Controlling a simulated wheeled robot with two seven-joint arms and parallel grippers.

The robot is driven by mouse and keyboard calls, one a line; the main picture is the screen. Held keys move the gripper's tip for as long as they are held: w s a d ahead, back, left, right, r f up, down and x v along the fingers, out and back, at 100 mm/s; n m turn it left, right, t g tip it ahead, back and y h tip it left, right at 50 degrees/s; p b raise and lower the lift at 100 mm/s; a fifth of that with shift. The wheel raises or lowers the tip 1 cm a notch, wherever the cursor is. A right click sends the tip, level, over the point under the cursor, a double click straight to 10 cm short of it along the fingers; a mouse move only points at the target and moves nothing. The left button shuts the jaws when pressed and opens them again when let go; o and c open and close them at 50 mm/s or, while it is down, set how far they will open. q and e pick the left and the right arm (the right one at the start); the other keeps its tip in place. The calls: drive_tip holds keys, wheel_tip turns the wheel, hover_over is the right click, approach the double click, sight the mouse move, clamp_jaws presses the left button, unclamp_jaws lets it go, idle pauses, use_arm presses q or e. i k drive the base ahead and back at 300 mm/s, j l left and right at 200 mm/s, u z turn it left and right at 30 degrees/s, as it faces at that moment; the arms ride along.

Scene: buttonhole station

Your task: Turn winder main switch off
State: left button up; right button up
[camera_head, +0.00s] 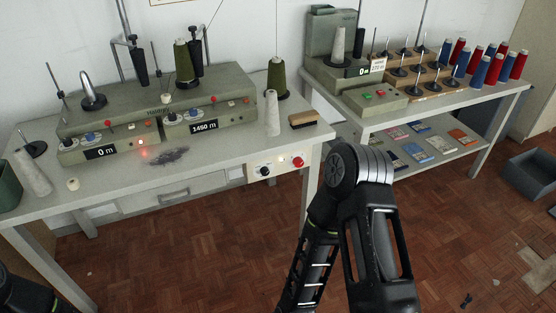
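The winder (155,112) is a long grey-green machine on the left table, with two displays reading "0 m" and "1450 m". A small red light glows on its front near the "0 m" display. A pale switch panel (280,167) on the table's front edge carries a black rotary knob (263,171) and a red button (298,162). Which of these is the main switch is not labelled legibly. My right arm stands in the middle foreground, right of the panel and apart from it in the picture; its gripper is out of view. Only a bit of my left arm shows at bottom left.
The right table (420,102) holds another machine and several red and blue spools. A grey crate (530,172) stands on the floor.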

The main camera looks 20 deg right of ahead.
sight(298, 162)
drive_tip(key=l+z, duration=0.1)
drive_tip(key=z, duration=1.75)
drive_tip(key=i+l, duration=0.4)
drive_tip(key=i, duration=0.1)
